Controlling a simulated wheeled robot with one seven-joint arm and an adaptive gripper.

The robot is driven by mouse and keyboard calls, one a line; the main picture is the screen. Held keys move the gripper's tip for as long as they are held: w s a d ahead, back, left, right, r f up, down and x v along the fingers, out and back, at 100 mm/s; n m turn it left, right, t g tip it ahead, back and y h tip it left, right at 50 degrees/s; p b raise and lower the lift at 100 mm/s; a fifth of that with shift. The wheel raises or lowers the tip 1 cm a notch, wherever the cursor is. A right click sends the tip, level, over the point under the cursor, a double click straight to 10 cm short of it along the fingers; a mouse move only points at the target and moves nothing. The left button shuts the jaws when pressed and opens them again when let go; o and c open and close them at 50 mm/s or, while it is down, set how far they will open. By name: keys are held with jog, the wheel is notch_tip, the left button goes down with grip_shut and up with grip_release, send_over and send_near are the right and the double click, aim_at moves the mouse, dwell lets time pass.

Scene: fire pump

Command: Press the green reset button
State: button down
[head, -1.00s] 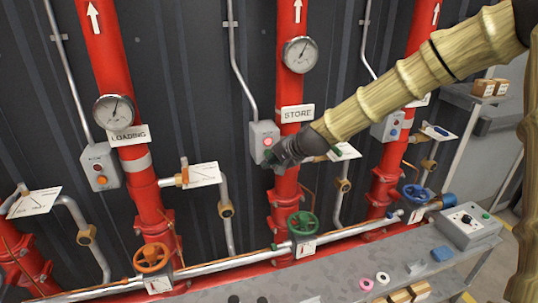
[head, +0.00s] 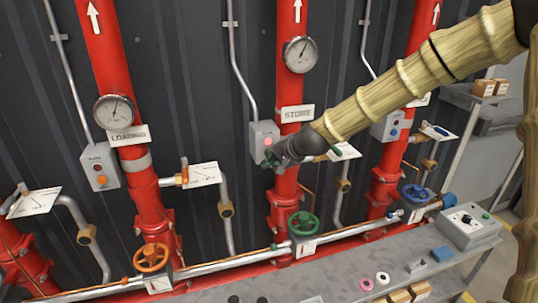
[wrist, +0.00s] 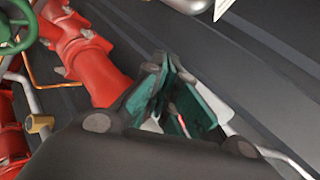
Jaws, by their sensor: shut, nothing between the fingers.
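A grey control box (head: 261,134) is on the wall beside the middle red pipe, next to the STORE sign (head: 297,113). Its upper button (head: 267,142) glows pinkish red. My gripper (head: 270,162) is shut and empty, at the lower front of this box, and hides that part of it. I see no green button on the box, and cannot tell whether the fingers touch it. A small green button (head: 486,216) shows on a separate grey box (head: 468,236) at the right.
The LOADING box (head: 100,166) has an orange lower button, and a third box (head: 387,127) has a blue one. A green valve wheel (head: 303,225) is below my gripper. The grey bench (head: 340,277) holds rings and small blocks. Red pipes stand close around the arm.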

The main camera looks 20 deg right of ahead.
jog(key=shift+w, duration=0.2)
dwell(0.4)
jog(key=shift+w, duration=0.25)
jog(key=shift+w, duration=0.5)
dwell(1.0)
jog(key=shift+s, duration=0.95)
jog(key=s, duration=0.5)
dwell(0.5)
dwell(0.5)
